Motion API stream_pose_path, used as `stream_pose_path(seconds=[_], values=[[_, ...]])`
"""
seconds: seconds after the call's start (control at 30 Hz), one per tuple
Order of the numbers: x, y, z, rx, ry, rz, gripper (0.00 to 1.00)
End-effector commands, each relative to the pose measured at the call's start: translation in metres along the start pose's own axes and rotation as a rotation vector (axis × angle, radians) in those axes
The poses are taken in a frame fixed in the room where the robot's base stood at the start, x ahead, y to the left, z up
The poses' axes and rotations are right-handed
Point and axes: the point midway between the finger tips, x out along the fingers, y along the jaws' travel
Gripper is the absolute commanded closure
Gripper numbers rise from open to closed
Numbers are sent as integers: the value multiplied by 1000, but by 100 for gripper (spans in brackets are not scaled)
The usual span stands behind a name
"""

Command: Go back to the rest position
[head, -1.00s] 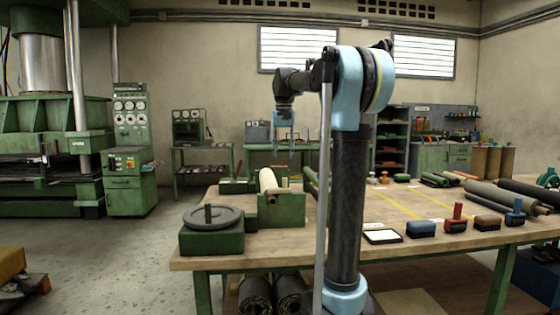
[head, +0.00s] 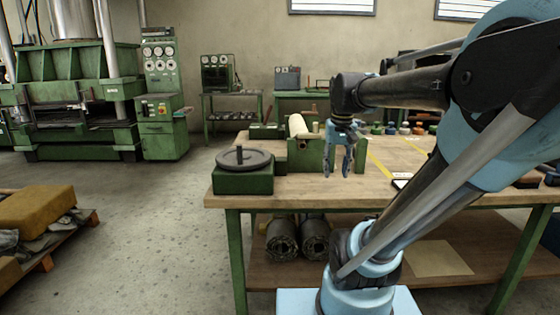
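My gripper (head: 338,172) hangs from my arm with its fingers pointing down. The two fingers are apart, and I see nothing between them. In the head view it appears in front of the right part of the green cradle block (head: 303,163) on the workbench (head: 300,194). A pale roll (head: 298,126) rests in that cradle. I cannot tell the exact gap between the fingertips and the bench top. My arm covers much of the right side of the view.
A round grey plate on a green base (head: 243,181) stands at the bench's left corner. Dark rolls (head: 282,239) lie on the lower shelf. A pallet with a yellow-brown load (head: 44,219) is at the left. A green press (head: 75,95) stands behind. The floor between is clear.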

Motion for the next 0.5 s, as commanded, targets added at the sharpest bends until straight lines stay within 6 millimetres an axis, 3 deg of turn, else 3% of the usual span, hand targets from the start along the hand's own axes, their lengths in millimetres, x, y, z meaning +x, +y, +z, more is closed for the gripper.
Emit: stream_pose_path(seconds=[0.1, 0.3, 0.5], values=[[36, 6, 37, -18, 17, 0, 62], [94, 13, 90, -48, 45, 2, 62], [134, 19, 121, -70, 63, 4, 62]])
